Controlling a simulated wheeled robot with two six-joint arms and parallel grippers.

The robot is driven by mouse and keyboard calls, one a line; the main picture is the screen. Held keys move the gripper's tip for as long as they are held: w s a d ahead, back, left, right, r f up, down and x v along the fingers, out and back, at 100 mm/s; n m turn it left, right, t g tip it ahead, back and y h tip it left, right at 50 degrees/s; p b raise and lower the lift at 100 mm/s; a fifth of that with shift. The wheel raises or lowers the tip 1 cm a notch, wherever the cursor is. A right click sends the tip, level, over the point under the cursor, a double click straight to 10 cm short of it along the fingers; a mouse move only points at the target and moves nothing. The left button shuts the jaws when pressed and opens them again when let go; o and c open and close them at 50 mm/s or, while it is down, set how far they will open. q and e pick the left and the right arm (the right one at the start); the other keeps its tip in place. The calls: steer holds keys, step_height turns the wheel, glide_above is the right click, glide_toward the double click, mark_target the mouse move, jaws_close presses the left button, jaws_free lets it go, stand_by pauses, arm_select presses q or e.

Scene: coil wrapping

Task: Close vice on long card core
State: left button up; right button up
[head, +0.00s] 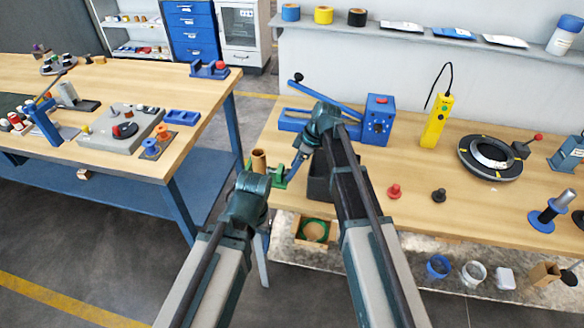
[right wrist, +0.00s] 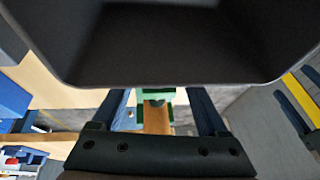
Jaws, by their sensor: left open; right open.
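The card core (head: 259,160), a brown tube, stands upright at the front left of the right bench. It is at the green vice (head: 281,180), which my left wrist partly hides. In the right wrist view the green vice (right wrist: 157,93) shows with the brown core (right wrist: 157,117) against its notched jaw. I cannot tell how tightly the jaws sit on it. My right gripper (head: 299,164) points down by the vice. Its two fingers are open and empty in the right wrist view (right wrist: 160,108). My left gripper's fingers are hidden behind its own wrist.
A blue fixture with a lever (head: 377,120), a yellow pendant (head: 437,120) and a black ring (head: 490,157) stand further right. Red (head: 394,191) and black (head: 438,195) knobs lie forward.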

steer(key=p+v, duration=1)
steer(key=v, duration=0.2)
steer(key=shift+s, duration=0.1)
